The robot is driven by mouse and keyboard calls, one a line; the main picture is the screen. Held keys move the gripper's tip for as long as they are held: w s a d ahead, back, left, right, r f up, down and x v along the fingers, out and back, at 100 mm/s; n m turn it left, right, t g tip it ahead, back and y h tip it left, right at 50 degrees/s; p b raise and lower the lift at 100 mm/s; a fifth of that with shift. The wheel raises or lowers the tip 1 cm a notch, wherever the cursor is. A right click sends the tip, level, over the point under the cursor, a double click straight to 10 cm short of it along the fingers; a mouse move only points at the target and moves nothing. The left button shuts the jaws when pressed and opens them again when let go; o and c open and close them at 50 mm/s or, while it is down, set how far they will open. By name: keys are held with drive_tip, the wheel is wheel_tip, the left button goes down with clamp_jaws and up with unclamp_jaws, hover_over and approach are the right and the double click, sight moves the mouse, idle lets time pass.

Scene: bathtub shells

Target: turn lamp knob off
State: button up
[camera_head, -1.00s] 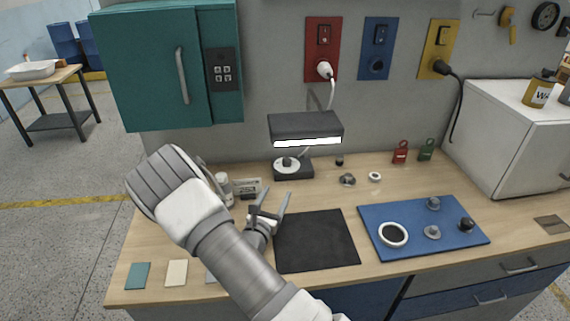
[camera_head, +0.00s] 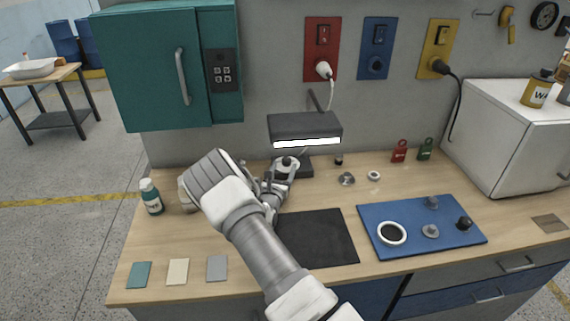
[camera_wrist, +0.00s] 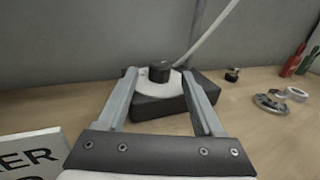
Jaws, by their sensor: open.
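The lamp (camera_head: 305,128) has a dark head with a lit white strip, above a dark base on the wooden bench. In the wrist view the base (camera_wrist: 160,106) carries a white dial plate with a black knob (camera_wrist: 159,71) standing on it. The knob also shows in the head view (camera_head: 287,162). My gripper (camera_wrist: 162,82) is open, its two fingers reaching toward the lamp base, with the knob between them in the picture. I cannot tell whether either finger touches it. In the head view my gripper (camera_head: 281,176) is at the base's left front, partly hiding it.
A black mat (camera_head: 315,240) lies in front of the lamp. A blue tray (camera_head: 400,243) with several small parts is to the right. A white cable (camera_wrist: 208,33) rises behind the base.

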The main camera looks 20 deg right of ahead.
sight(287, 161)
drive_tip(key=shift+x, duration=1.3)
clamp_jaws()
